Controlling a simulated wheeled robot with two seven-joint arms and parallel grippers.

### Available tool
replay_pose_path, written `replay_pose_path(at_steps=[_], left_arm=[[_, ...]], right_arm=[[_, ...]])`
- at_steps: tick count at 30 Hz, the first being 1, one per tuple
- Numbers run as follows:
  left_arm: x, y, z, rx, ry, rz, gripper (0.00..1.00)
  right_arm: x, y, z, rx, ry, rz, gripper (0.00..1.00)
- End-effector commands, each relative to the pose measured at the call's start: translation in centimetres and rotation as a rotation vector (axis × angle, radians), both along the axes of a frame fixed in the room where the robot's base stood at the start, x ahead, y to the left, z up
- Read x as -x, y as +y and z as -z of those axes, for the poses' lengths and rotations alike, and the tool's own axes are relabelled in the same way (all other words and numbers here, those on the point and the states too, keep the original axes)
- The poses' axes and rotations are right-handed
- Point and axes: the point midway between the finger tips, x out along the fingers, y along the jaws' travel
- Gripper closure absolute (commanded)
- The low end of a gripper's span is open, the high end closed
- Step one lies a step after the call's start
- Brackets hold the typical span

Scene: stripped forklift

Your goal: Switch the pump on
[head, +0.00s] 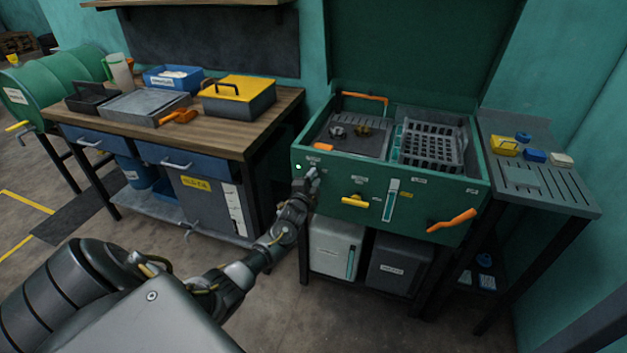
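The green parts-washer cabinet (380,185) stands right of centre with its lid raised. A small green light (298,166) glows at the left end of its front panel. My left arm reaches up to this end, and my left gripper (311,174) is at the panel just right of the light, under a small label. The gripper covers this part of the panel, so any switch there is hidden. I cannot tell whether its fingers are open or shut, or whether they touch the panel. My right gripper is not in view.
The panel also has a yellow handle (355,201), a level gauge (391,200) and an orange lever (452,220). A wooden workbench (236,135) stands left, a slotted drain table (545,178) right. Two containers sit under the cabinet. Floor in front is clear.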

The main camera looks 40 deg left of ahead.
Motion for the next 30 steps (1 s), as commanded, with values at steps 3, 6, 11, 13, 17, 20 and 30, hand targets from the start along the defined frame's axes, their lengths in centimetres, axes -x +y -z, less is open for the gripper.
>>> replay_pose_path(at_steps=[3, 6, 11, 13, 17, 20, 30], left_arm=[[0.3, -0.1, 0.0, 0.0, -0.001, 0.0, 0.69], [1.2, -0.4, 0.1, -0.001, 0.0, 0.001, 0.69], [4.0, -1.4, 0.1, -0.001, 0.001, 0.001, 0.69], [5.4, -1.9, 0.1, 0.0, 0.001, 0.003, 0.69], [7.6, -2.7, 0.1, 0.001, 0.0, 0.002, 0.69], [8.9, -3.2, 0.1, 0.0, 0.001, 0.001, 0.69], [10.2, -3.6, 0.0, 0.0, 0.0, 0.0, 0.69]], right_arm=[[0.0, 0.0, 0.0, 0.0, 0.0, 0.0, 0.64], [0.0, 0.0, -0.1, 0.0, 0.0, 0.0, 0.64], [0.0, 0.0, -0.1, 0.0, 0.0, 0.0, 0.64], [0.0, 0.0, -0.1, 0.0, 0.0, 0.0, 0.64], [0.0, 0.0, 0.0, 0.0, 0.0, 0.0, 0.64], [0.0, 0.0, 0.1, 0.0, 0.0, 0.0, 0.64], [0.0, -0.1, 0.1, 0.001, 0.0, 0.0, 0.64]])
